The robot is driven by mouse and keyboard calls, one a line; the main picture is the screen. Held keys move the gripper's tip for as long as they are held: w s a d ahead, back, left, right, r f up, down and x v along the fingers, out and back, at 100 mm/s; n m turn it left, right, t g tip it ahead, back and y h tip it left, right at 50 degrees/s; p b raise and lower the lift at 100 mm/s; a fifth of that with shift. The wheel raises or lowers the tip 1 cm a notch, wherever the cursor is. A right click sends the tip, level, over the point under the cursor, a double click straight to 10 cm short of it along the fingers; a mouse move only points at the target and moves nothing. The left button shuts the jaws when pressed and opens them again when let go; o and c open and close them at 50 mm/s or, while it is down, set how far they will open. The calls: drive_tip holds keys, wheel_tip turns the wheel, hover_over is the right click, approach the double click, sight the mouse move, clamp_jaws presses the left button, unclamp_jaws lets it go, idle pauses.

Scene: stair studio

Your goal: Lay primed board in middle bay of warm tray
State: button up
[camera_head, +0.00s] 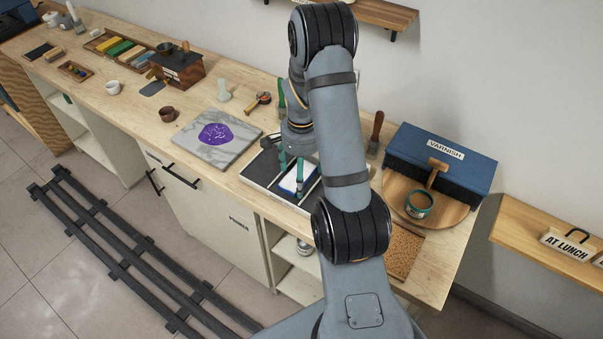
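A tray (256,178) with a pale rim and dark bays stands on the workbench, partly hidden by my arm. A white board with a blue edge (289,183) is at the tray, right of its dark left bay; it looks like the middle bay, but my arm hides part of the right side. My gripper (291,172) points down at the board, with its two teal fingers apart. One finger is by the board's far left side and the other by its near edge. I cannot tell whether they touch it or whether it rests on the tray floor.
A marble slab (240,154) with a purple patch lies left of the tray. At right are a blue varnish box (437,160), a round wooden board (450,212) with a teal tin (419,204), and a cork mat (405,256).

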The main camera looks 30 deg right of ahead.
drive_tip(key=shift+w+r, duration=0.1)
drive_tip(key=shift+r, duration=0.55)
wheel_tip(320, 180, up, 11)
drive_tip(key=shift+o, duration=0.5)
drive_tip(key=shift+d+r, duration=0.1)
idle(0.4)
